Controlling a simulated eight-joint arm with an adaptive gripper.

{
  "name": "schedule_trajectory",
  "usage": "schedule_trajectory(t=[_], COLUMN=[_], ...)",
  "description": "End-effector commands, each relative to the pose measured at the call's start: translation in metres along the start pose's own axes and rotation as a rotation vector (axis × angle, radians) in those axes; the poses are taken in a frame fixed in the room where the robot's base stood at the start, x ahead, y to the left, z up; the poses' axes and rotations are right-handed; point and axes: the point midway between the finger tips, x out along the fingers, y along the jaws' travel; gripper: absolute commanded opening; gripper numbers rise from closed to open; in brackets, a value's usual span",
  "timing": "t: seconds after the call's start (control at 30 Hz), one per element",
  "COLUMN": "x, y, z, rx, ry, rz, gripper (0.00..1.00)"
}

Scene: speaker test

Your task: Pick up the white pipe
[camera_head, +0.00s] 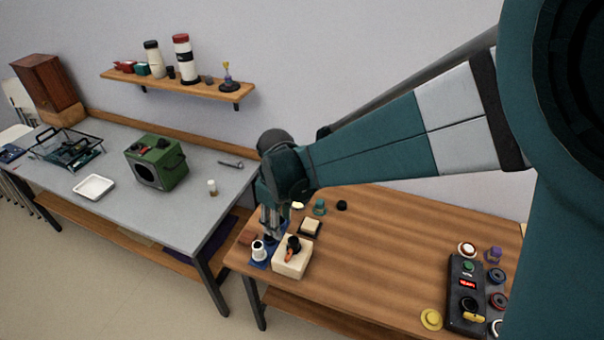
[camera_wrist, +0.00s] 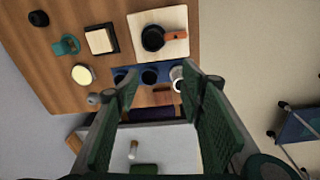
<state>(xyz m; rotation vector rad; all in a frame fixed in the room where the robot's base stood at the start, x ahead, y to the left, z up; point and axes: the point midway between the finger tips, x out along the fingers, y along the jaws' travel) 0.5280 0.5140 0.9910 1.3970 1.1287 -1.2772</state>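The white pipe (camera_head: 259,251) stands upright at the front left corner of the wooden table, on a blue holder (camera_head: 258,264). In the wrist view the white pipe (camera_wrist: 176,75) shows end-on at the right end of the blue holder (camera_wrist: 135,73), close to my right fingertip, which may cover part of it. Dark round openings show in the holder beside it. My gripper (camera_head: 270,232) points down just behind and above the pipe. In the wrist view my gripper (camera_wrist: 168,88) has its green pads wide apart, with nothing held between them.
A cream block (camera_head: 291,262) with a black and orange item stands right beside the pipe. A dark-framed cream block (camera_head: 311,227) lies behind it. A control box (camera_head: 466,292) stands at the table's right. The grey table (camera_head: 210,165) is at left; the wooden table's middle is clear.

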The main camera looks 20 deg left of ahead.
Motion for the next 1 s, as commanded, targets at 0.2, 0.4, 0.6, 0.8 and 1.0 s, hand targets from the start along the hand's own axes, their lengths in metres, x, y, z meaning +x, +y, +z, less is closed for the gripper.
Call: schedule_trajectory(t=[0.2, 0.4, 0.6, 0.8, 1.0], x=[0.028, 0.045, 0.049, 0.049, 0.055], y=[-0.03, -0.046, -0.05, -0.05, -0.05], z=[-0.038, -0.055, -0.058, -0.058, -0.058], rx=[-0.108, -0.163, -0.176, -0.175, -0.175], ry=[-0.032, -0.049, -0.054, -0.054, -0.054], rz=[-0.026, -0.04, -0.044, -0.044, -0.044], gripper=[0.39, 0.39, 0.39, 0.39, 0.39])
